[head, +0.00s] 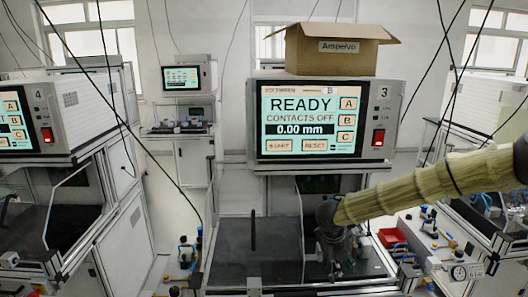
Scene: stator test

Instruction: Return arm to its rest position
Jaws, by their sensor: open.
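My arm (440,186), in a beige ribbed sleeve, reaches in from the right edge of the head view. It slopes down to the left, across the front of the test station. My gripper (336,268) is dark and points down over the right part of the station's dark work bed (238,262). It is open, and I see nothing held in it. The fingers are small and dark against the bed, so I cannot tell whether they touch anything there.
Station 3's screen (312,122) reads READY, CONTACTS OFF, 0.00 mm. A cardboard box (328,52) marked Ampelvo sits on its housing. A thin dark post (252,230) stands on the bed. A red bin (393,237) lies right of it. Station 4 (30,118) is at left.

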